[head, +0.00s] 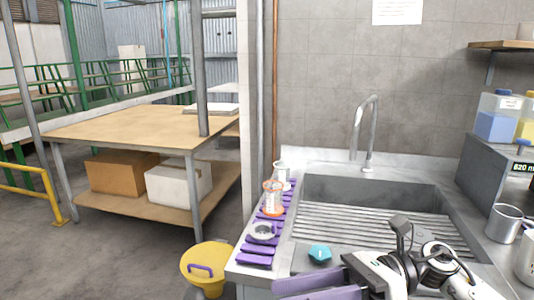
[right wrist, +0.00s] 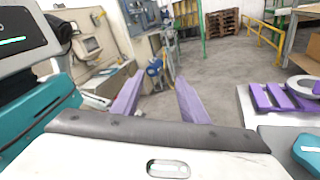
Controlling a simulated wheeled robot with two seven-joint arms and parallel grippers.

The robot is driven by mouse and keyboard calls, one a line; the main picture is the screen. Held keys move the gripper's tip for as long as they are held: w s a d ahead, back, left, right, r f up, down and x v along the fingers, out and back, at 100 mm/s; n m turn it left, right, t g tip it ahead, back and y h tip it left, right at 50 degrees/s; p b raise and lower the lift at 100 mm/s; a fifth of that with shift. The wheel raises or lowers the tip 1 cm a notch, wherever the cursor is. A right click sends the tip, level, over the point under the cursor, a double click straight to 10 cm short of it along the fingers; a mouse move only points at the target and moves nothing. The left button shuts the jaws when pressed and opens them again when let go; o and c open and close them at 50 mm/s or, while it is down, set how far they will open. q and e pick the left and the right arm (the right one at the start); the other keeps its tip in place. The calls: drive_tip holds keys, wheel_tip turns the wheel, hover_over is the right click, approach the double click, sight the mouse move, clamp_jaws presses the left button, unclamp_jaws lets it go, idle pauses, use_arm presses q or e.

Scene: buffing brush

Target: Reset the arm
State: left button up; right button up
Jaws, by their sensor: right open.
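My right gripper (head: 318,284) is at the bottom of the head view, low in front of the sink counter. Its purple fingers stand apart in the right wrist view (right wrist: 155,88), with nothing between them. My right arm comes in from the lower right. A small teal object (head: 320,253) lies on the counter's front edge, just beyond the fingers and apart from them in the picture. A teal object also shows at the right edge of the right wrist view (right wrist: 306,150). My left gripper is not in view.
A steel sink (head: 370,205) with a ribbed basin lies ahead. Left of it, a purple slatted strip (head: 256,248) carries an orange-and-white container (head: 273,197) and a grey round piece (head: 262,231). A yellow bin (head: 208,262) is on the floor.

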drive_tip(key=w+d+f+m+t+h, duration=0.25)
drive_tip(key=f+m+t, duration=0.35)
drive_tip(key=m+t, duration=0.7)
drive_tip(key=w+d+f+m+t+h, duration=0.1)
drive_tip(key=w+f+m+t+h, duration=0.35)
drive_tip(key=m, duration=1.45)
drive_tip(key=s+d+f+m+g+h, duration=0.1)
drive_tip(key=s+d+f+m+h, duration=0.25)
drive_tip(key=f+m, duration=0.4)
drive_tip(key=s+d+f+m+g+h, duration=0.1)
drive_tip(key=s+d+f+m+h, duration=0.25)
drive_tip(key=f, duration=0.65)
drive_tip(key=s+f+m+g, duration=0.2)
drive_tip(key=s+f+m, duration=0.1)
drive_tip(key=s+f, duration=0.2)
drive_tip(key=s+d+f+m+g, duration=0.1)
drive_tip(key=s+f, duration=0.4)
drive_tip(key=s, duration=0.5)
drive_tip(key=shift+d+f+m+g+h, duration=0.35)
drive_tip(key=shift+m+g, duration=0.4)
drive_tip(key=shift+m, duration=0.25)
